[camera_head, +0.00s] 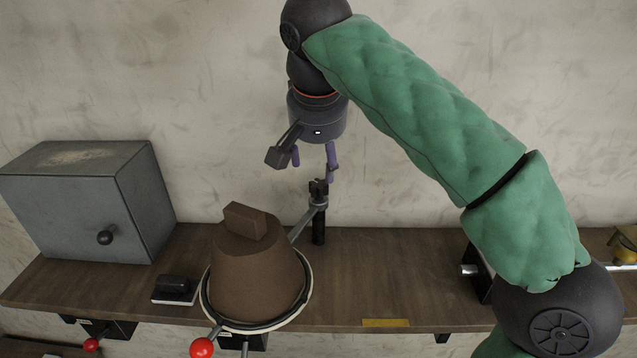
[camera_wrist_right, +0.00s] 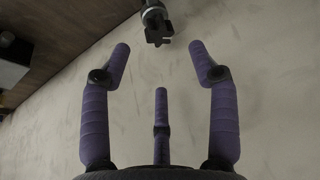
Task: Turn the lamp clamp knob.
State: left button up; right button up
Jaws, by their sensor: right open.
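The lamp has a brown shade (camera_head: 255,275) with a pale rim, low in the middle of the head view. A grey arm (camera_head: 303,222) runs from behind it to a black upright post (camera_head: 319,228). A dark clamp piece (camera_head: 318,188) sits at the post's top; which part is its knob I cannot tell. My right gripper (camera_head: 313,165) is above this clamp, purple fingers pointing down, open and empty. In the right wrist view the clamp (camera_wrist_right: 157,22) is beyond the spread fingertips (camera_wrist_right: 159,62), apart from them. My left gripper is out of view.
A grey metal box (camera_head: 75,195) stands on the left of the wooden shelf (camera_head: 390,270). A small black block (camera_head: 173,289) lies before it. Red balls on levers (camera_head: 202,347) stick out at the front. A yellow object (camera_head: 625,240) is at the far right. The wall is behind.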

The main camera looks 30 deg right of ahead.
aim_at(319, 185)
jog(key=x, duration=0.8)
jog(key=shift+w+d+f, duration=0.1)
jog(key=shift+f, duration=0.05)
jog(key=shift+c, duration=0.3)
jog(key=c, duration=1)
